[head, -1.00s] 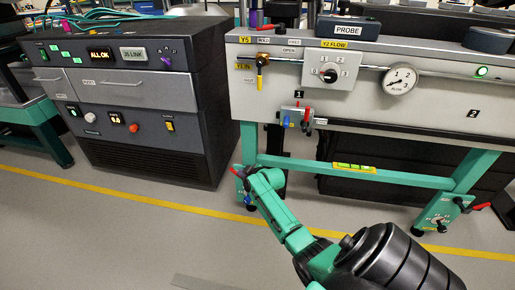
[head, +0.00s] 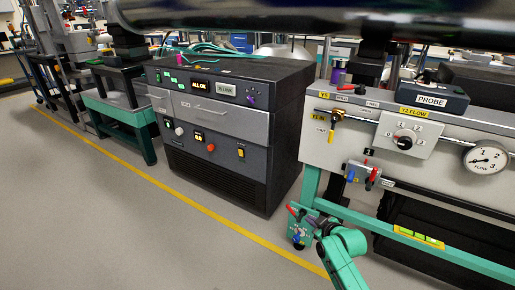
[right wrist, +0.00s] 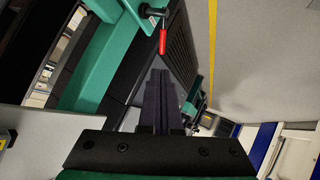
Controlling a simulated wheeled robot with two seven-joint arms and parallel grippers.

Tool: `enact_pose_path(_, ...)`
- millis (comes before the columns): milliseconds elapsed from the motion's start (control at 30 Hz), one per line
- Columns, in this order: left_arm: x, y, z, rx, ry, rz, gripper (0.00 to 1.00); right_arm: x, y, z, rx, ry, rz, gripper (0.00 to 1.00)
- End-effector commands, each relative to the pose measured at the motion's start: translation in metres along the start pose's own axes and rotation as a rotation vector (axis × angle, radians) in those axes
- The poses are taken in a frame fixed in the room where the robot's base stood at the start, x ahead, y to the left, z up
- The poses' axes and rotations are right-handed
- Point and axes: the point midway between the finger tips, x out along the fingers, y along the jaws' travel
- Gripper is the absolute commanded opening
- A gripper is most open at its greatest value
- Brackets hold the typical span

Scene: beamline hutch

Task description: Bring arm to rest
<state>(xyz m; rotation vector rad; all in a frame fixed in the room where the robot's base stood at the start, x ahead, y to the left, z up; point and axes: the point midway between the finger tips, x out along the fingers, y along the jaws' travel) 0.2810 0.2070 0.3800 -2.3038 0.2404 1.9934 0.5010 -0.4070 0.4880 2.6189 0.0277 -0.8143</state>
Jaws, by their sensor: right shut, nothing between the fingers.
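My right arm (head: 345,262) comes up from the bottom edge in the head view, right of centre. My right gripper (head: 320,223) is small there, in front of the bench's lower left leg, and its fingertips are hard to make out. In the right wrist view its dark fingers (right wrist: 163,85) are together with nothing between them. A red handle (right wrist: 163,40) on a green frame shows beyond the fingertips there. I cannot tell the exact gap to it. My left gripper is in neither view.
The grey bench (head: 345,146) with valves, a probe box (head: 430,100) and a flow gauge (head: 487,157) stands at right. A dark cabinet (head: 225,179) stands left of it. A dark shiny shape crosses the top. Floor left of the yellow line (head: 190,197) is clear.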

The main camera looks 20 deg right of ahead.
Motion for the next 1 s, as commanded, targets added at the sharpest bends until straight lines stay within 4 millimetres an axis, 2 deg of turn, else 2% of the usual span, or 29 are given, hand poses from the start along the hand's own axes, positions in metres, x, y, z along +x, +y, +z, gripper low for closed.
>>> enact_pose_path(100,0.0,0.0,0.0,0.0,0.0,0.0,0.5,0.0,-0.002,0.001,0.0,-0.003,-0.003,0.0)
enact_pose_path(167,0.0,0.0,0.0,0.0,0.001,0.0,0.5,-0.001,-0.012,0.005,0.004,-0.023,-0.024,0.0)
enact_pose_path(267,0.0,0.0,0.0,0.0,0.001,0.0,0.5,-0.008,-0.056,0.025,0.026,-0.117,-0.111,0.0)
enact_pose_path(400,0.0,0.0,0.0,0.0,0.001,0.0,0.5,-0.035,-0.131,0.062,0.076,-0.313,-0.244,0.0)
enact_pose_path(500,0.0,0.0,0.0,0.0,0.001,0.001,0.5,-0.059,-0.171,0.082,0.107,-0.438,-0.303,0.0)
enact_pose_path(700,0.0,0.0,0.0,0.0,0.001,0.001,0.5,-0.113,-0.23,0.113,0.163,-0.662,-0.368,0.0)
enact_pose_path(800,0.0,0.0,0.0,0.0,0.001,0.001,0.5,-0.142,-0.254,0.124,0.192,-0.769,-0.382,0.0)
enact_pose_path(833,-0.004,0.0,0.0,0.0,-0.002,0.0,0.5,-0.149,-0.255,0.123,0.194,-0.79,-0.38,0.0)
enact_pose_path(867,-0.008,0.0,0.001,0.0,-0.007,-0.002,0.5,-0.15,-0.251,0.121,0.191,-0.789,-0.376,0.0)
enact_pose_path(1000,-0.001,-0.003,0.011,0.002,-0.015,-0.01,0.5,-0.151,-0.251,0.133,0.184,-0.794,-0.371,0.0)
